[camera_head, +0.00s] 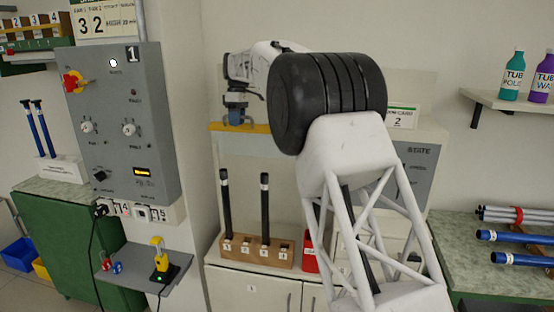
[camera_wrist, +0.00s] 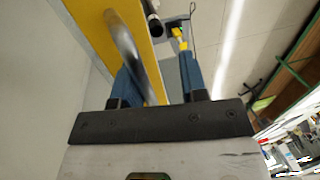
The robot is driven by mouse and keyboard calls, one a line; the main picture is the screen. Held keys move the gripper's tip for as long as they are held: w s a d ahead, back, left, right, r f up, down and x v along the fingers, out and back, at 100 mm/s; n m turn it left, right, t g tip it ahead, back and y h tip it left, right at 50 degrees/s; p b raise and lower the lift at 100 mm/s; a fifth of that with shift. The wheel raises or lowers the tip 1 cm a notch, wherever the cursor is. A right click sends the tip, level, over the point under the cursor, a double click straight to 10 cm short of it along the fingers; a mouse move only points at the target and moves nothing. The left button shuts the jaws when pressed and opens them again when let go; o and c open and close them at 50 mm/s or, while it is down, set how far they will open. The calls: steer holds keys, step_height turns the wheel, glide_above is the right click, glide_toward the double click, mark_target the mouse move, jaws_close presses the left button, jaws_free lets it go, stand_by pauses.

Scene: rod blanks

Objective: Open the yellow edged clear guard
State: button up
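The yellow edge (camera_head: 222,127) of the clear guard runs level above the wooden rod rack in the head view. The clear pane itself can barely be made out. In the wrist view the yellow edge (camera_wrist: 90,20) carries a curved metal handle (camera_wrist: 128,48). My gripper (camera_head: 237,117) points down at this edge. In the wrist view its two blue fingers (camera_wrist: 158,65) stand apart, with the handle between them, closer to the left finger. Whether a finger touches the handle cannot be told. My arm hides the right part of the guard in the head view.
A wooden rack (camera_head: 255,251) with two upright black rods stands below the yellow edge. A red container (camera_head: 310,258) is beside it. A grey control box (camera_head: 125,125) hangs at left above a small shelf (camera_head: 140,280). Blue and silver tubes (camera_head: 515,236) lie at right.

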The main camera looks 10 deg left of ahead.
steer(key=shift+s+f+t, duration=1.1)
steer(key=shift+s+f, duration=1.65)
steer(key=shift+f, duration=1.95)
steer(key=shift+s+f+t, duration=1.1)
steer(key=shift+s+f, duration=1.65)
steer(key=shift+f, duration=1.9)
step_height(320, 180, up, 8)
steer(key=s, duration=0.2)
steer(key=s+d+r+m, duration=0.2)
steer(key=d, duration=0.7)
steer(key=s+d+r+m, duration=0.2)
steer(key=s+d+r, duration=0.1)
steer(key=d, duration=0.6)
steer(key=shift+s+d+r, duration=0.15)
steer(key=shift+s+r, duration=0.05)
